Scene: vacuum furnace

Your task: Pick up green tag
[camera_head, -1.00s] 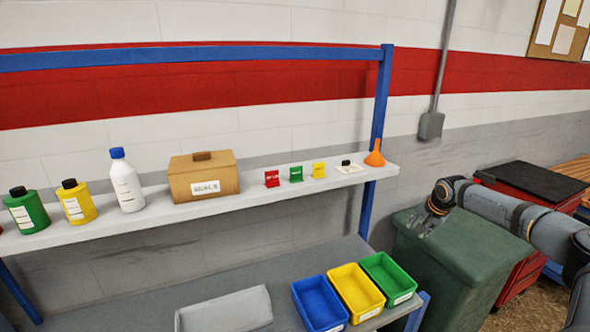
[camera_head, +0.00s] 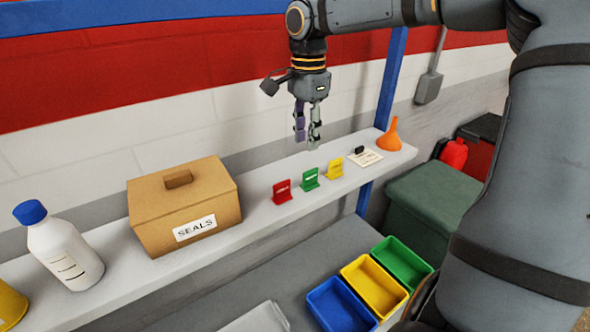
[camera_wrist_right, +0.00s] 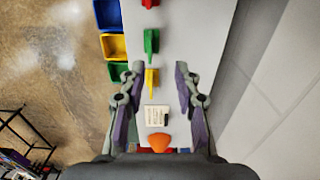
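The green tag (camera_head: 309,180) stands upright on the white shelf (camera_head: 262,219), between a red tag (camera_head: 281,192) on its left and a yellow tag (camera_head: 335,168) on its right. My right gripper (camera_head: 307,143) points down above the shelf, over and behind the tags, with nothing in it. In the right wrist view the gripper (camera_wrist_right: 155,105) has its fingers wide apart. There the green tag (camera_wrist_right: 151,41) lies beyond the fingertips, and the yellow tag (camera_wrist_right: 151,80) shows between them. My left gripper is not in view.
A cardboard SEALS box (camera_head: 183,207) and a white bottle (camera_head: 60,245) stand left of the tags. A paper card (camera_head: 366,158) and an orange funnel (camera_head: 390,135) stand to the right. Blue (camera_head: 339,307), yellow and green bins sit lower down.

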